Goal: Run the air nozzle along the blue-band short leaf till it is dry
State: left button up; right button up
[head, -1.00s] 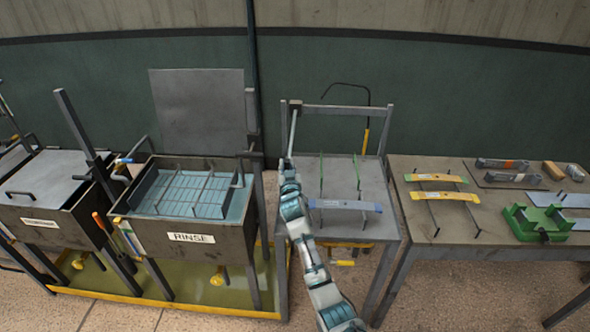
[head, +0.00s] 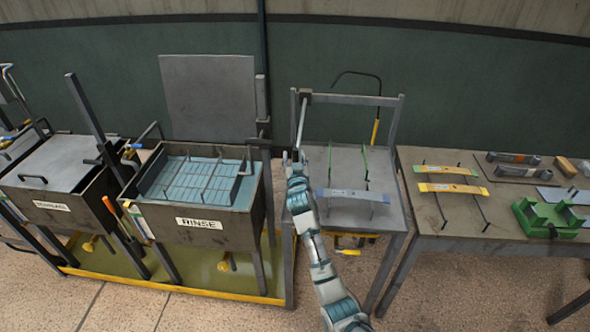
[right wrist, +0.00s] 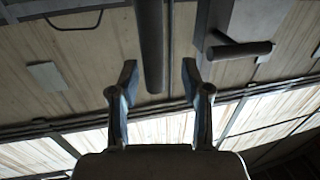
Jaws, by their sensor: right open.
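The blue-band short leaf (head: 352,195) lies across two thin rods on the grey stand in the middle of the head view. It is pale with blue at its ends; I cannot tell if it is wet. A thin black curved tube with a yellow grip (head: 376,131) hangs at the stand's right rear and looks like the air nozzle. My right gripper (head: 297,156) is at the stand's left side, apart from leaf and tube. In the right wrist view it is open (right wrist: 158,80), pointing upward, with a dark bar (right wrist: 149,45) beyond the fingertips. My left gripper is out of view.
A pale rod (head: 301,122) slopes down from the stand's top frame (head: 350,100) near my right gripper. The rinse tank (head: 245,225) stands to the left. The right table (head: 415,205) holds yellow-band leaves (head: 453,188) and a green fixture (head: 545,220).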

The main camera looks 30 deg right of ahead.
jog(key=v, duration=1)
jog(key=shift+a, duration=0.2)
jog(key=shift+w+d, duration=0.1)
jog(key=shift+w, duration=0.05)
dwell(0.4)
